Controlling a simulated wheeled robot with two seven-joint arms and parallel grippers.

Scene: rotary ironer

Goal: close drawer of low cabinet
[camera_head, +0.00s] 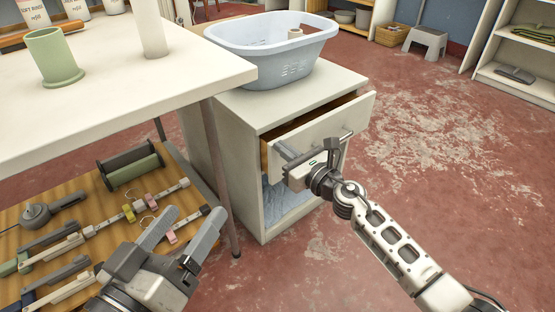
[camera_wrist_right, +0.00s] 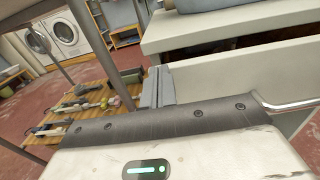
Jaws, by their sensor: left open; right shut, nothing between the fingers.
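The low cabinet (camera_head: 226,135) is pale and stands beside the table. Its top drawer (camera_head: 355,112) is pulled partly open, showing a brown inside, and has a metal bar handle (camera_head: 346,136). The drawer front (camera_wrist_right: 250,83) also fills the right of the right wrist view. My right gripper (camera_head: 285,150) is shut and empty, right at the drawer front, left of the handle; whether it touches the front I cannot tell. My left gripper (camera_head: 180,228) is open and empty, low at the left, over the wooden board and away from the cabinet.
A light blue basin (camera_head: 270,62) with a small roll in it stands on the cabinet top. The white table (camera_head: 130,95) carries a green cup (camera_head: 54,58). A wooden board (camera_head: 20,215) holds hangers and tools. Open red floor (camera_head: 450,150) lies to the right.

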